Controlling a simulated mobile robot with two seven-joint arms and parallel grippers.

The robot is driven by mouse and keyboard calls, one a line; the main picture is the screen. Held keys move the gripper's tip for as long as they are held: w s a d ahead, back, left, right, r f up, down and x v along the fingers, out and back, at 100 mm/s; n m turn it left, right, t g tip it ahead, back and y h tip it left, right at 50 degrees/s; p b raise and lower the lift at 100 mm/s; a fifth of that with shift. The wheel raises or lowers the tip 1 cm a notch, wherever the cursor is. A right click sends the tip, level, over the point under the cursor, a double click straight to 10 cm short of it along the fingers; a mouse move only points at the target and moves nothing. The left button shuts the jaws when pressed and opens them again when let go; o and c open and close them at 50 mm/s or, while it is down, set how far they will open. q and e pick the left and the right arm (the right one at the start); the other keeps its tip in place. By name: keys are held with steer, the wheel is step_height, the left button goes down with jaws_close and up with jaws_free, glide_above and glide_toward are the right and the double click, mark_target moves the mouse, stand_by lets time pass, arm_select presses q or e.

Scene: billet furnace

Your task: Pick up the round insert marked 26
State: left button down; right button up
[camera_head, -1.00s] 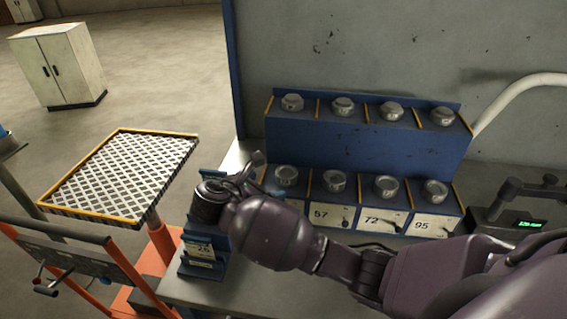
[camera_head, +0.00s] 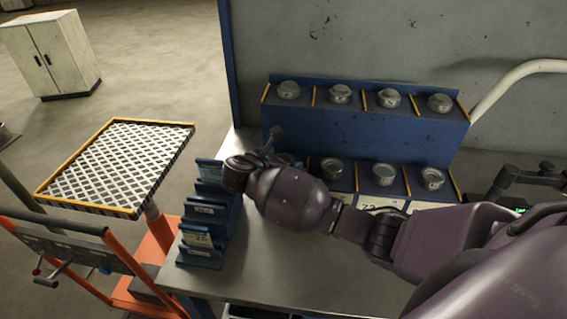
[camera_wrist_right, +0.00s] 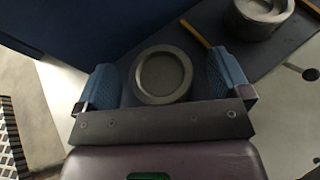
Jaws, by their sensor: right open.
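My right gripper (camera_head: 276,146) is over the left end of the lower row of the blue insert rack (camera_head: 360,136). In the right wrist view my right gripper (camera_wrist_right: 165,82) is open, with its blue fingers on either side of a round grey metal insert (camera_wrist_right: 163,75). The insert lies between the fingers with gaps showing. No number is legible on it. In the head view my gripper and arm hide that leftmost lower place and its label. A second insert (camera_wrist_right: 258,12) is beyond a yellow divider (camera_wrist_right: 195,33). My left gripper is not in view.
Several more inserts stand in the rack, such as one in the upper row (camera_head: 289,90). A blue card holder (camera_head: 205,215) stands on the grey table (camera_head: 285,265). A mesh-topped orange cart (camera_head: 120,165) is at left. A device (camera_head: 535,180) is at right.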

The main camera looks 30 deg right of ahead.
steer(key=shift+w+d+f, duration=0.25)
steer(key=shift+d+f, duration=0.05)
steer(key=shift+d, duration=0.3)
steer(key=shift+c, duration=0.3)
steer(key=c, duration=1.2)
steer(key=shift+r, duration=0.1)
steer(key=shift+c, duration=0.9)
